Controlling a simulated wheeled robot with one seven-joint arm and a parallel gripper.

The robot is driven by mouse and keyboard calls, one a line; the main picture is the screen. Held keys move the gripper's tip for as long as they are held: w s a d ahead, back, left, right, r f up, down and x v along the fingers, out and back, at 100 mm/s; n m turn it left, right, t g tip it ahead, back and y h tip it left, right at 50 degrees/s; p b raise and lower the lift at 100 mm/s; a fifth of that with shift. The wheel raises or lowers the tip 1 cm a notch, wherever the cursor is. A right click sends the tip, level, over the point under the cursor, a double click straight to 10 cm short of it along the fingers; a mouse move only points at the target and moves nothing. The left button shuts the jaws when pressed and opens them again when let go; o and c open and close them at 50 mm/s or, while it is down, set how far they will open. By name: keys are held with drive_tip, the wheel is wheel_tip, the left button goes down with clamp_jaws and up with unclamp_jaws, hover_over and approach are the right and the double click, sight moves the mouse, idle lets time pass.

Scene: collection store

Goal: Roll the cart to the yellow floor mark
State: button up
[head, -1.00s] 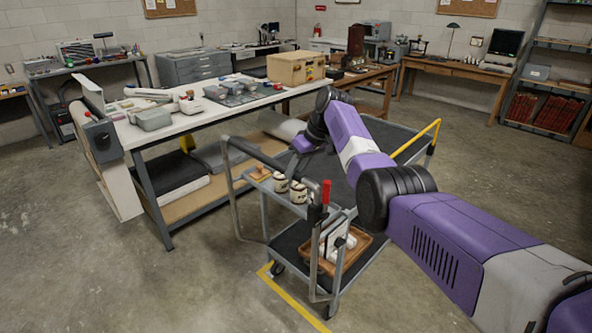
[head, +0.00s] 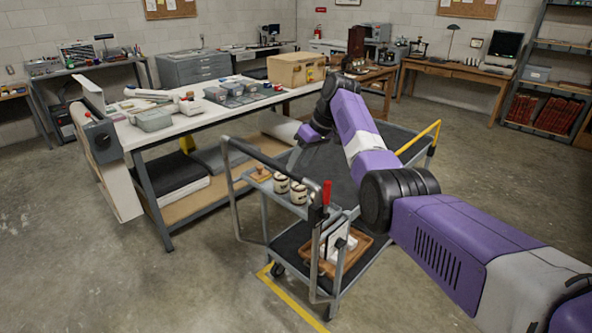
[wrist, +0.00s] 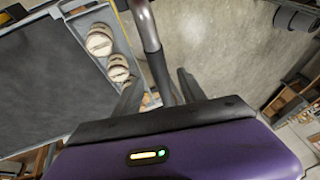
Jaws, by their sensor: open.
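The grey cart (head: 287,240) stands in the middle of the head view, right of the workbench, with a dark-gripped handle (head: 262,155) at its left end and a yellow bar at its far end. Jars (head: 290,189) stand on its upper tray; a wooden tray (head: 345,262) is on the lower deck. A yellow floor mark (head: 295,303) runs along the floor by the cart's near wheels. My gripper (head: 298,150) is over the cart, near the handle. In the wrist view its fingers (wrist: 160,92) are open, and a grey handle tube shows between them; contact cannot be told.
The workbench (head: 190,122) with boxes and a tan case (head: 296,69) stands close along the cart's left side. A red-tipped lever (head: 326,193) rises at the cart's near corner. Desks and shelves line the back walls. Concrete floor is clear at front left and right.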

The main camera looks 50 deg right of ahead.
drive_tip(key=shift+v, duration=2.15)
